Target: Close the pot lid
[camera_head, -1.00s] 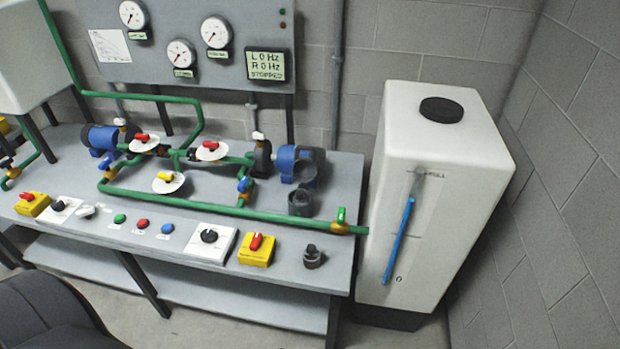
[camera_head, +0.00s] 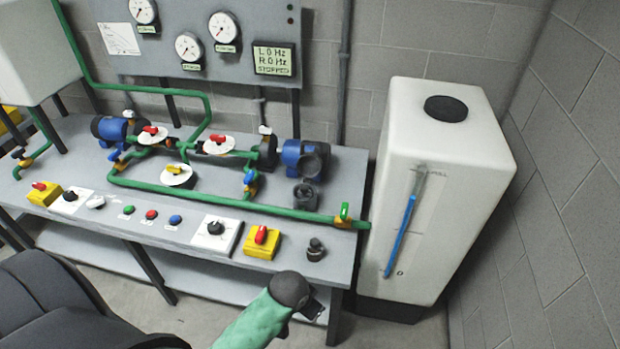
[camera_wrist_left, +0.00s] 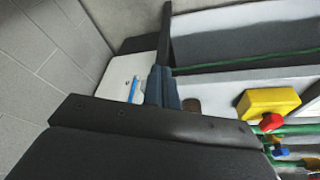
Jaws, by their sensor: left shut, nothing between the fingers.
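A small dark round pot (camera_head: 304,196) stands on the bench in front of the right blue pump (camera_head: 292,154). A dark round disc (camera_head: 314,160), which looks like its lid, stands raised behind and above it. My left arm comes in at the bottom of the head view, green with a dark wrist, below the bench's right front edge. My left gripper shows in the left wrist view (camera_wrist_left: 162,80) with its fingers together and nothing between them. It is in front of the bench, apart from the pot. My right gripper is not in view.
The bench (camera_head: 345,215) carries green pipes, valves, a yellow switch box (camera_head: 262,243) and a dark knobbed fitting (camera_head: 315,250) near the front edge. A tall white tank (camera_head: 440,180) stands right of the bench. A gauge panel (camera_head: 200,45) hangs behind.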

